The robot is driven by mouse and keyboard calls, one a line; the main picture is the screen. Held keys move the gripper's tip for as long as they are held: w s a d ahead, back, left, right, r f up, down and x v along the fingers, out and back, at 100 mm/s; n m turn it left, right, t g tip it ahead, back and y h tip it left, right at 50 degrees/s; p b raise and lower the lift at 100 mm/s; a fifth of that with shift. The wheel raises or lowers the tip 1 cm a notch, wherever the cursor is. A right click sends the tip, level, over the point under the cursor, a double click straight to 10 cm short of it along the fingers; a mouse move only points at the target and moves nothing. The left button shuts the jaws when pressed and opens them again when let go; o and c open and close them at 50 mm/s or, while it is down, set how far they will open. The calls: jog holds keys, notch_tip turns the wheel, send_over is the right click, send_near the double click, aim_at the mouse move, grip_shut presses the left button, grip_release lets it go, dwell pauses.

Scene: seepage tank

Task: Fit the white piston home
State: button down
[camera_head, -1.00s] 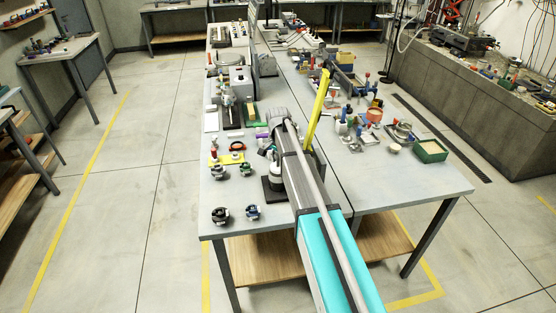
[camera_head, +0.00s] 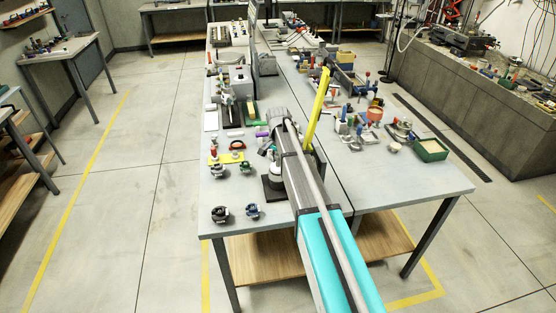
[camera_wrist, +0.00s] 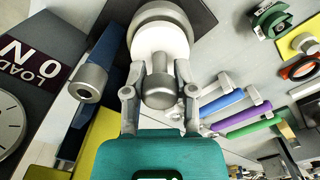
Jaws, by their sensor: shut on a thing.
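The white piston (camera_wrist: 160,42) shows in the wrist view with a grey knob (camera_wrist: 159,88) facing me. Its far end meets a round grey collar (camera_wrist: 158,12) on a dark base plate. I cannot tell how deep it sits. My gripper (camera_wrist: 157,82) has one finger on each side of the piston and is shut on it. In the head view the white piston (camera_head: 276,170) stands about upright over the black base (camera_head: 273,189), partly hidden by my arm. My fingers are hard to make out there.
A yellow post (camera_head: 317,108) rises close to my arm. In the wrist view, a blue part (camera_wrist: 104,50) and a LOAD sign (camera_wrist: 35,62) are at left; coloured handles (camera_wrist: 236,112) are at right. Small dark fittings (camera_head: 220,214) stand at the bench's front left, with clear bench around them.

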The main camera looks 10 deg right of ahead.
aim_at(278, 166)
jog(key=shift+f+b, duration=1.6)
jog(key=shift+f, duration=0.1)
jog(key=shift+c, duration=1.7)
grip_release()
jog(key=shift+r, duration=0.25)
notch_tip(278, 166, up, 9)
jog(key=p, duration=0.9)
jog(key=shift+r+p, duration=0.2)
jog(key=shift+p, duration=0.2)
jog(key=s+f+n+b, duration=0.2)
jog(key=s+n, duration=0.2)
jog(key=s, duration=1)
jog(key=s+f+n+b, duration=0.2)
jog(key=s+n, duration=0.3)
jog(key=s, duration=1)
jog(key=shift+a, duration=0.25)
